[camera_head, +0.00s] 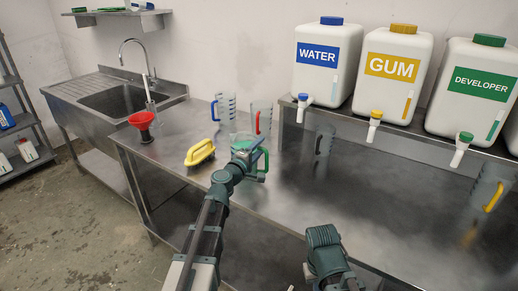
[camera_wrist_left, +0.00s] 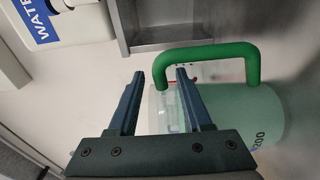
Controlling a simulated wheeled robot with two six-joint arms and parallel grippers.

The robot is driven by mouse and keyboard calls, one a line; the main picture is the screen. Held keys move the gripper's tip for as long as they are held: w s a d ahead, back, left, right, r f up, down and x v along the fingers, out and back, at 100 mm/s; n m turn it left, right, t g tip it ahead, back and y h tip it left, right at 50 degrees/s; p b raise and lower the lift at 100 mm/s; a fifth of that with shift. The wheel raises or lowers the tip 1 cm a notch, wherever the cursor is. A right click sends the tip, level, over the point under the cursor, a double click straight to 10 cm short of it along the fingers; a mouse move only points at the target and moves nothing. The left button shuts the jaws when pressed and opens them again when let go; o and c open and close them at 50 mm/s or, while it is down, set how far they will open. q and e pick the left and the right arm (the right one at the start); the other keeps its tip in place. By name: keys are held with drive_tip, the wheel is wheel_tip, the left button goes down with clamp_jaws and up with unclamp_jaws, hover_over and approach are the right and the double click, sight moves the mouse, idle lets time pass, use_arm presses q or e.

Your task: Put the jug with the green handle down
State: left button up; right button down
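The jug with the green handle (camera_head: 265,161) is at the left part of the steel table, partly hidden behind my left gripper (camera_head: 247,150). Its contents look pale green. In the left wrist view the green handle (camera_wrist_left: 212,52) arches beside the pale green jug body. My left gripper (camera_wrist_left: 160,74) has its two fingers apart there. One end of the handle shows between the fingertips, with a gap on either side. Whether the jug's base touches the table is hidden. My right arm's end (camera_head: 325,245) is at the bottom middle, its fingers not visible.
A blue-handled jug (camera_head: 226,107) and a red-handled jug (camera_head: 261,120) stand behind. Water (camera_head: 325,70), gum (camera_head: 392,75) and developer (camera_head: 472,88) containers stand on a shelf. The table's middle is clear.

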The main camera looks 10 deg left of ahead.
use_arm(q)
drive_tip(key=shift+r, duration=0.15)
drive_tip(key=v, duration=1.2)
drive_tip(key=shift+s, duration=0.1)
